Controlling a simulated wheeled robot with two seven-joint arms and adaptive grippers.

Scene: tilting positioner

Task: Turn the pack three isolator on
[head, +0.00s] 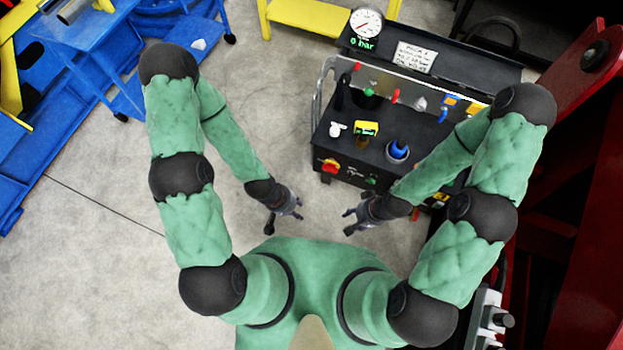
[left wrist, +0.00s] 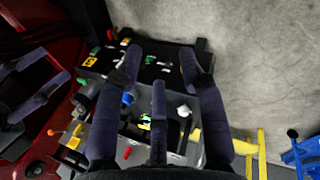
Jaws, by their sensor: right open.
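A black power unit (head: 345,185) stands right of centre in the head view. A red rotary switch on a yellow plate (head: 330,165), looking like an isolator, is on its near face at the left end. Its label is too small to read, so I cannot tell whether it is pack three. My left gripper (head: 287,213) hangs open and empty, left of and nearer than the switch. My right gripper (head: 349,220) is open and empty below the unit's near face. In the left wrist view my left gripper's fingers (left wrist: 160,70) are spread apart, with the unit behind them.
The unit's top carries a blue-capped fitting (head: 397,151), a yellow block (head: 366,129), small levers and a gauge (head: 366,22) reading 0 bar. A blue frame (head: 90,60) stands at left and a red structure (head: 590,150) at right. The floor (head: 110,200) at left is clear.

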